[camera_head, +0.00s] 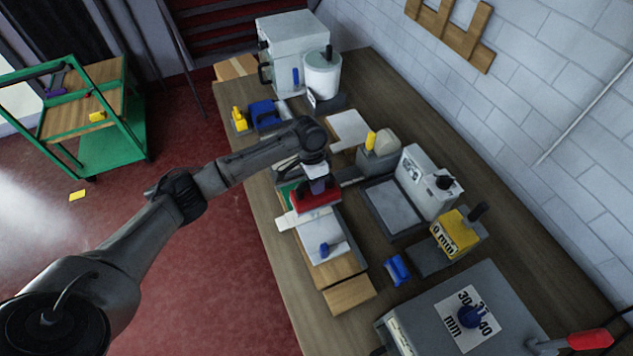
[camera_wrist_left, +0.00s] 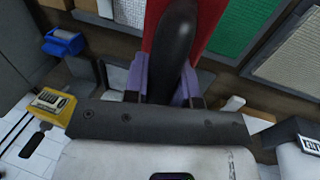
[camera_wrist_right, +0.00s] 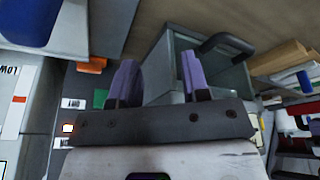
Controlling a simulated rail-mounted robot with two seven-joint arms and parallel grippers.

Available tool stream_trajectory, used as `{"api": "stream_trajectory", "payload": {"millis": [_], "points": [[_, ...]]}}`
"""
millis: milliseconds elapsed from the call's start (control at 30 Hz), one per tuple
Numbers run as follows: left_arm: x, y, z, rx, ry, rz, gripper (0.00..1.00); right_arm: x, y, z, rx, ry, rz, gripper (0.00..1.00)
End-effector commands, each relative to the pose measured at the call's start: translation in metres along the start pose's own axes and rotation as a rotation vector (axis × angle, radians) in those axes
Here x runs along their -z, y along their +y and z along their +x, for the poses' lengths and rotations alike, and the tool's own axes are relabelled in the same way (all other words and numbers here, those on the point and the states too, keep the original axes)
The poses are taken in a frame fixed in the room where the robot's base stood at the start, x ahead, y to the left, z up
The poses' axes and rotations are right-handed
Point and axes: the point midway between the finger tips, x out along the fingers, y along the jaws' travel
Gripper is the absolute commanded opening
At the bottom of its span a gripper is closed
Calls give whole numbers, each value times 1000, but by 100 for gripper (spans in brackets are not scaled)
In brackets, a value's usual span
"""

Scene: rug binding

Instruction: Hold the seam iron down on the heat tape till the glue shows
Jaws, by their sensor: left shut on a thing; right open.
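The seam iron has a red body (camera_head: 312,200) and a black handle. It stands over the workpiece on the bench, and I cannot tell whether its sole touches what is below. My left gripper (camera_head: 317,183) is shut on the handle from above; in the left wrist view its purple fingers flank the black handle (camera_wrist_left: 178,45) over the red body (camera_wrist_left: 215,15). The heat tape and any glue under the iron are hidden. My right gripper (camera_wrist_right: 158,78) is open and empty in its wrist view and out of the head view.
On the wooden bench (camera_head: 275,245) are a white sheet (camera_head: 320,235) with a blue knob, a grey plate (camera_head: 392,207), a yellow block (camera_head: 457,232), a blue item (camera_head: 397,268) and a large grey box (camera_head: 470,310). In the right wrist view a grey handled container (camera_wrist_right: 165,65) lies beyond the fingers.

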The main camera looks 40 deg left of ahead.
Motion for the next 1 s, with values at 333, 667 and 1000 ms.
{"api": "stream_trajectory", "payload": {"millis": [333, 667, 1000], "points": [[1, -5, 19, 1, 4, 1, 0, -9, -1, 28, 1, 0, 1, 43], [1, -11, 41, 2, 5, 1, 0, -18, -1, 57, -1, 0, -1, 43], [1, -13, 50, 2, 4, 0, 0, -24, 0, 72, -5, -1, -6, 43]]}}
